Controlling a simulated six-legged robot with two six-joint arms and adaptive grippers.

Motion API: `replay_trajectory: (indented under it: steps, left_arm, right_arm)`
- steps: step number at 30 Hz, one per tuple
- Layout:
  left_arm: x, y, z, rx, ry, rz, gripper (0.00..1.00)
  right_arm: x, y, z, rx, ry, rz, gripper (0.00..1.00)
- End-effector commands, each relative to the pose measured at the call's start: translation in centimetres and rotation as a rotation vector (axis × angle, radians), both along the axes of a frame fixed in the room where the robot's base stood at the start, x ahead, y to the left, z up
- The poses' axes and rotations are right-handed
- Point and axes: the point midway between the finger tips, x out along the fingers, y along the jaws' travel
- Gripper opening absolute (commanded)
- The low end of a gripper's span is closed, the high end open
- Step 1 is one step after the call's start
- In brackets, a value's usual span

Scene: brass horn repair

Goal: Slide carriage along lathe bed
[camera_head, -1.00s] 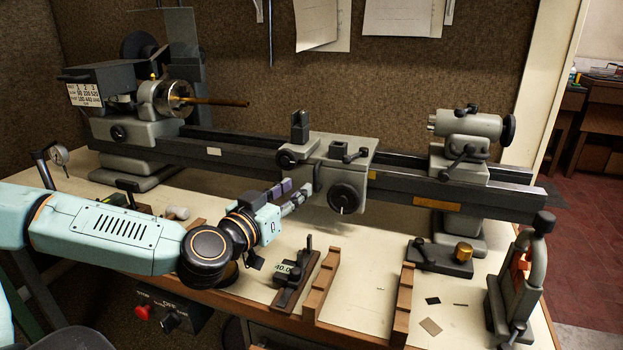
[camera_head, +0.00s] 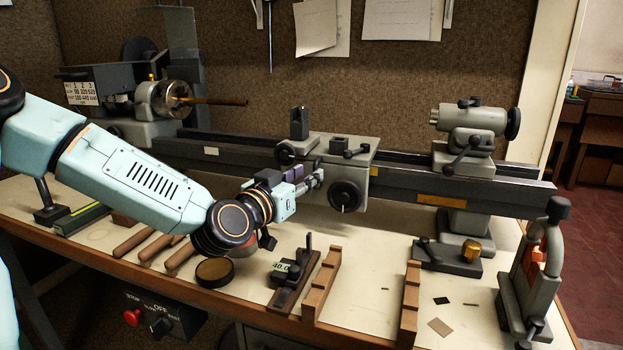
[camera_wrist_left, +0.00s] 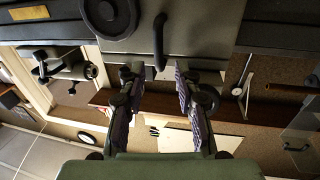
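The grey carriage (camera_head: 341,150) sits on the dark lathe bed (camera_head: 402,183), near its middle, with a black handwheel (camera_head: 345,196) on its front. My left gripper (camera_head: 309,178) is at the carriage's front left, its dark and purple-padded fingers pointing at it. In the left wrist view the carriage (camera_wrist_left: 185,25) fills the top, and a dark handle (camera_wrist_left: 159,45) hangs from it. The left gripper (camera_wrist_left: 158,78) is open there, with the handle in line with the gap between its fingers. I cannot tell whether either finger touches it. My right gripper is not in view.
The headstock chuck (camera_head: 172,98) holds a brass rod at left. The tailstock (camera_head: 470,128) stands at right; the bed between it and the carriage is clear. Wooden racks (camera_head: 320,285), a dark round lid (camera_head: 215,271) and a clamp stand (camera_head: 530,275) lie along the bench front.

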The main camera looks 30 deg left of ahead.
Motion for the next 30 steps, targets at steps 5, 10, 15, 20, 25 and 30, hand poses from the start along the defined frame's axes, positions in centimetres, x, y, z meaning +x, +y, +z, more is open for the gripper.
replay_trajectory:
  steps: [5,10,15,20,25,30]
  left_arm:
    - [1.4,0.1,-0.2,0.006,0.001,0.0,0.33]
    - [2.4,0.1,-0.1,0.004,0.001,-0.001,0.33]
    - [3.0,0.0,-0.1,0.0,0.0,-0.001,0.33]
    - [3.1,0.0,0.0,-0.001,0.0,-0.001,0.33]
    - [3.0,0.0,0.0,-0.001,0.0,-0.001,0.3]
    - [3.0,0.0,0.0,-0.001,0.0,-0.001,0.16]
  right_arm:
    - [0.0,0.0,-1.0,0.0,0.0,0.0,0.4]
    - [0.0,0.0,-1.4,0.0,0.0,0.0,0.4]
    - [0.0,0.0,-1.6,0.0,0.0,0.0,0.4]
    - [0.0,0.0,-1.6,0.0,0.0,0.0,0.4]
    - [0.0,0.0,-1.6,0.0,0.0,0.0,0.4]
    - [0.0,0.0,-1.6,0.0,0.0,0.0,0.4]
